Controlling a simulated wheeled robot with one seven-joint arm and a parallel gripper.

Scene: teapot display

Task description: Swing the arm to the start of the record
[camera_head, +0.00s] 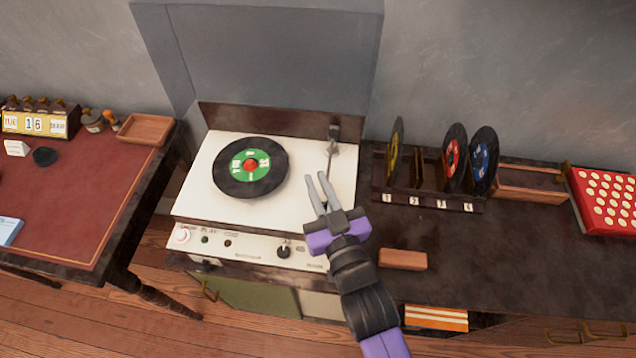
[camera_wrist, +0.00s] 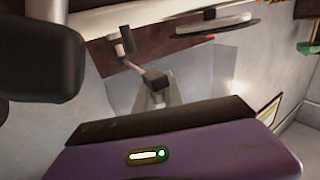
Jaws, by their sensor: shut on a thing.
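The turntable (camera_head: 205,200) has a white deck and a raised grey lid. A black record (camera_head: 228,184) with a green label and a red centre lies flat on its left part. The tone arm (camera_head: 329,160) runs from its pivot at the back right toward the front, right of the record and apart from it. My gripper (camera_head: 317,179) reaches in from the front right and is shut on the tone arm's front end. The fingers hide that end. In the wrist view the tone arm (camera_wrist: 131,65) shows behind my purple gripper body; the grip itself is hidden.
A record rack (camera_head: 430,197) with several upright records stands right of the turntable. A wooden block (camera_head: 403,260) lies on the dark cabinet top in front of it. Control knobs (camera_head: 284,251) line the turntable's front. A red-topped desk (camera_head: 85,200) stands to the left.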

